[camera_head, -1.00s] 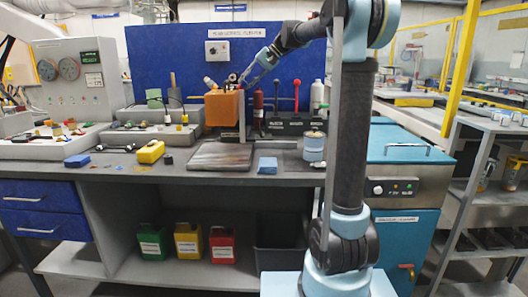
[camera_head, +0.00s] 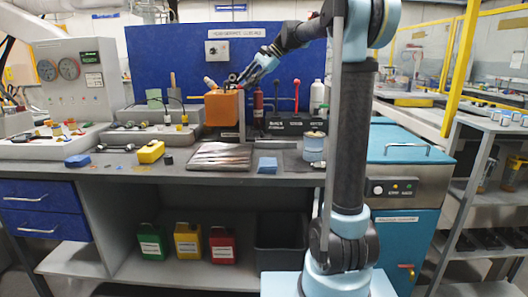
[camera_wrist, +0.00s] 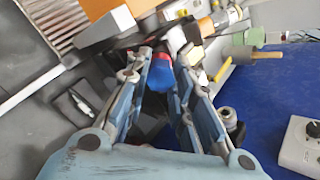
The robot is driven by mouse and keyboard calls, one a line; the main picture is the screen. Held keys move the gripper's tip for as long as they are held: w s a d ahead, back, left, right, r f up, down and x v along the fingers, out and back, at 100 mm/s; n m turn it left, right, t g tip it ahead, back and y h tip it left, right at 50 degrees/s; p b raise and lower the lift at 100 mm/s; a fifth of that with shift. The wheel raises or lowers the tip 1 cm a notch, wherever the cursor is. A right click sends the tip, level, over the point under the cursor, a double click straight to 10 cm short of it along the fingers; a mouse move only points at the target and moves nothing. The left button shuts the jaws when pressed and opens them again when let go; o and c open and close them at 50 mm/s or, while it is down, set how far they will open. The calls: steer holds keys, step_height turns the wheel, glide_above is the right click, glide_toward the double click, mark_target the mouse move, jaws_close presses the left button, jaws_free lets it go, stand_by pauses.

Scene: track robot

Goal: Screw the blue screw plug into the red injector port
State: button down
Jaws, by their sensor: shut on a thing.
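My gripper (camera_wrist: 162,62) is shut on the blue screw plug (camera_wrist: 160,77), which sits between its fingertips in the wrist view. A red part (camera_wrist: 162,54), which looks like the red injector port, shows right beyond the plug. I cannot tell whether the plug only touches it or is partly in it. In the head view my gripper (camera_head: 240,83) is at the upper right of an orange box (camera_head: 220,109) on the bench. The plug and port are too small to make out there.
A blue panel (camera_head: 170,55) rises behind.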

steer(key=m, duration=0.4)
steer(key=shift+m, duration=0.4)
steer(key=shift+m, duration=1)
steer(key=m, duration=0.6)
steer(key=shift+f, duration=0.1)
steer(key=m, duration=0.4)
steer(key=m, duration=0.2)
steer(key=shift+m, duration=0.3)
steer(key=m, duration=0.3)
